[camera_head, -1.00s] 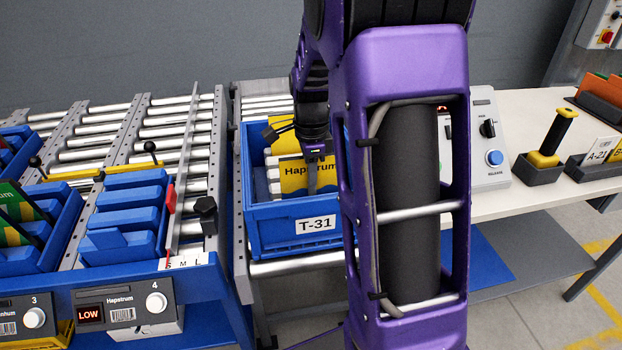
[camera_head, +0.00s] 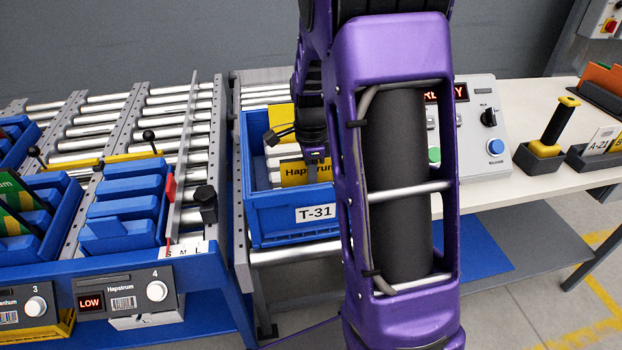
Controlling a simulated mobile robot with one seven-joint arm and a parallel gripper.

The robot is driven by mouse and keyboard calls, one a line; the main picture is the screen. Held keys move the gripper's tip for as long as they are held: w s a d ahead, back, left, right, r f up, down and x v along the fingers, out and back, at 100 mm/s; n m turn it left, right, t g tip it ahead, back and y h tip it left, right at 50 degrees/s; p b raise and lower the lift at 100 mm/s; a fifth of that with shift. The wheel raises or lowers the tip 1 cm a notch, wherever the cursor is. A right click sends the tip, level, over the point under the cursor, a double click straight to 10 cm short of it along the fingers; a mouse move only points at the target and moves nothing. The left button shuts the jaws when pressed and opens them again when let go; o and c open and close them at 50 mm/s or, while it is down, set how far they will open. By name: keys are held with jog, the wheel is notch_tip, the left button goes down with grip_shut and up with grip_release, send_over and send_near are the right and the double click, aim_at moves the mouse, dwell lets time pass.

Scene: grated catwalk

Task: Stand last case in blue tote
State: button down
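The blue tote (camera_head: 290,228) labelled T-31 stands on the roller conveyor at centre. A yellow and white case (camera_head: 303,172) marked "Hapstrum" stands in it, and another yellow piece (camera_head: 279,118) shows behind. My gripper (camera_head: 316,158) is over the tote's right part, at the case's upper edge. My purple arm hides the tote's right side and most of the gripper. The fingers are too hidden to tell whether they are open, shut or holding the case.
Lane 4 at left has an empty-looking blue stepped holder (camera_head: 125,210) and a display reading LOW (camera_head: 90,302). Green cases (camera_head: 15,208) sit in the lane beside it. At right, a control box (camera_head: 480,130) and a black-and-yellow handled tool (camera_head: 552,130) stand on the white bench (camera_head: 500,195).

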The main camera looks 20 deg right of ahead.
jog(key=c, duration=0.8)
grip_release()
jog(key=shift+o, duration=0.3)
jog(key=o, duration=0.4)
jog(key=shift+r+p, duration=3.35)
jog(key=shift+r, duration=0.65)
jog(key=shift+r, duration=0.1)
